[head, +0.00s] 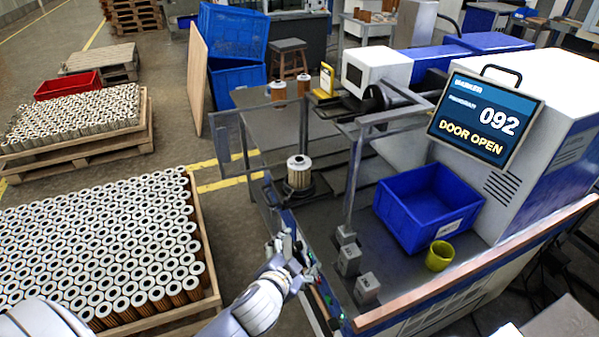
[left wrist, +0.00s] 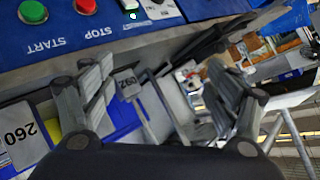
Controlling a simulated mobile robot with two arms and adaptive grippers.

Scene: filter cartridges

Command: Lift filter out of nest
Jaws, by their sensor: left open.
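A white-capped, tan-sided filter (head: 299,173) stands upright in a dark round nest (head: 298,194) at the left end of the machine's grey bench, beside an open frame door (head: 235,135). My left gripper (head: 284,243) is nearer the camera than the filter, apart from it, over the bench's front edge. In the left wrist view its two fingers (left wrist: 165,90) are spread with nothing held between them. I cannot make out the filter in that view. My right gripper is not in view.
A control panel with a green START button (left wrist: 33,12) and red STOP button (left wrist: 86,6) shows close by. A blue bin (head: 428,205), yellow cup (head: 439,256) and grey blocks (head: 348,259) stand right. The screen (head: 487,115) reads "DOOR OPEN". Filter pallets (head: 208,305) stand left.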

